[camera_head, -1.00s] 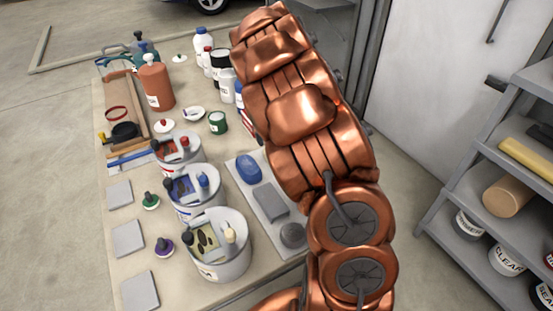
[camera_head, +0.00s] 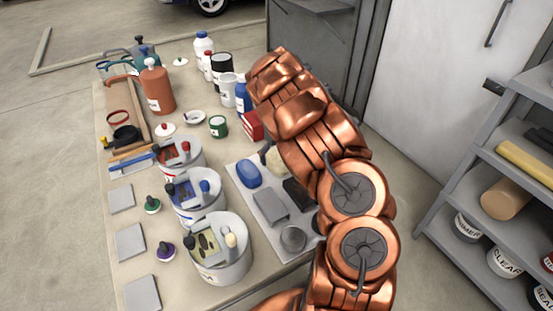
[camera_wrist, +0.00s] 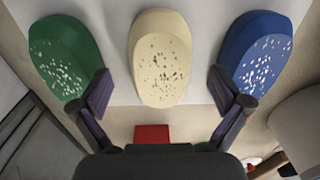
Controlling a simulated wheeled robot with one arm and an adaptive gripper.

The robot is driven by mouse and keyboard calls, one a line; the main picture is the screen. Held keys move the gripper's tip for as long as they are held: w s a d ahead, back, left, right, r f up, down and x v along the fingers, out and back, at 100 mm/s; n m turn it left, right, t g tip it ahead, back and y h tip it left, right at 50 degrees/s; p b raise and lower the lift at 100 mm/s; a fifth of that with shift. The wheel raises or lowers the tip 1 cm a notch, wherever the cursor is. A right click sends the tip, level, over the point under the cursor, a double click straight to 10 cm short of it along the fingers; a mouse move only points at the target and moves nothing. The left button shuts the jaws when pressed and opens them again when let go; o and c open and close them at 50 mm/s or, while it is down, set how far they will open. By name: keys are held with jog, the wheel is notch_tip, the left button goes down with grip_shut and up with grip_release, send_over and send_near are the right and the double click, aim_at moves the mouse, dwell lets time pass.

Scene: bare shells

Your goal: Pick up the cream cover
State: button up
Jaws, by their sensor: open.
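The cream cover (camera_wrist: 160,58) is a speckled, rounded oval lying on a pale board (camera_wrist: 112,22). In the wrist view it sits in the top middle, between a green cover (camera_wrist: 64,55) on the left and a blue cover (camera_wrist: 253,52) on the right. My gripper (camera_wrist: 160,76) is open and empty, its dark fingers spread to either side of the cream cover. I cannot tell its height above the board. In the head view the cream cover (camera_head: 279,161) is partly hidden by my arm, beside the blue cover (camera_head: 249,173).
Grey blocks (camera_head: 270,207) lie on the same board. White buckets (camera_head: 221,262) with paint tools stand to its left, and bottles (camera_head: 203,45) and cans stand behind. A red box (camera_head: 251,125) is close to my arm. A shelf (camera_head: 500,170) stands right.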

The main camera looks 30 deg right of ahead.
jog(key=shift+f, duration=0.95)
jog(key=c, duration=1.3)
